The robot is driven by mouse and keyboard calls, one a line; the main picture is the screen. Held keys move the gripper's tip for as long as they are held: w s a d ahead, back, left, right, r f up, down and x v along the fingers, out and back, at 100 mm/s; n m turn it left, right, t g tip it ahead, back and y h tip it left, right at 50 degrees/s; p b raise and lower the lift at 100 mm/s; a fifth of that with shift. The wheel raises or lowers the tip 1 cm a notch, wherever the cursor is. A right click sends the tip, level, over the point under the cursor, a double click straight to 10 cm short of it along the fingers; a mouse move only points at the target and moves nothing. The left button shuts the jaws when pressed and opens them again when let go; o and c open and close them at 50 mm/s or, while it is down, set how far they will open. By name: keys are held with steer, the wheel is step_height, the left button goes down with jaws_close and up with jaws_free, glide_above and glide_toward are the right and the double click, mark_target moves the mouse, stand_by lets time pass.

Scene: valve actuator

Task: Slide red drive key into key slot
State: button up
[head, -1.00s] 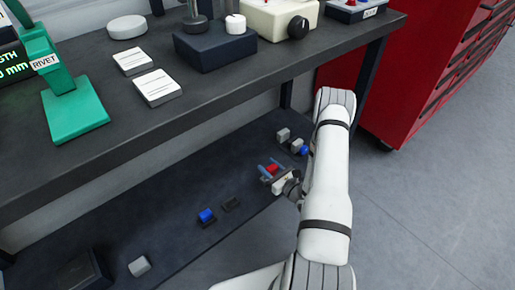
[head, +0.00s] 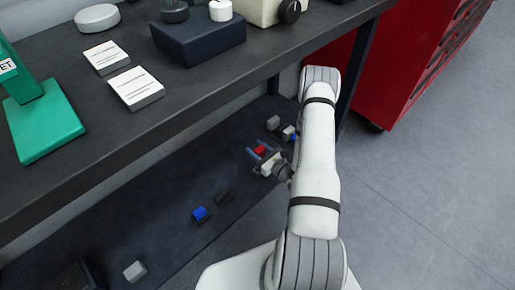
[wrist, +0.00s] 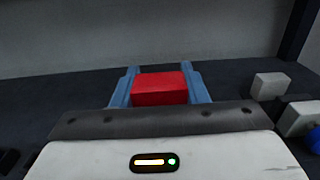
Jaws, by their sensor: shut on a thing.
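My gripper (head: 261,154) has blue fingers and is shut on a small red block, the red drive key (head: 261,150). It is low over the dark lower shelf. In the wrist view the red key (wrist: 160,89) sits between the two blue fingers (wrist: 160,85), with its top and near face showing. I cannot tell whether its underside touches the shelf. I cannot make out the key slot for certain; a small dark block (head: 222,198) lies on the shelf to the lower left of the gripper.
Grey blocks (head: 273,123) stand just behind the gripper, with a blue part (wrist: 314,140) at the right in the wrist view. A blue piece (head: 200,213) and a grey cube (head: 135,271) lie further left. The upper bench (head: 190,105) overhangs the shelf; a red cabinet (head: 420,60) stands right.

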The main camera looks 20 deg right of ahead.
steer(key=shift+f+b, duration=1.7)
steer(key=shift+f, duration=0.75)
steer(key=shift+f+b, duration=1.35)
steer(key=shift+f, duration=0.35)
steer(key=o, duration=1.2)
steer(key=shift+s+d, duration=0.1)
steer(key=shift+s, duration=0.05)
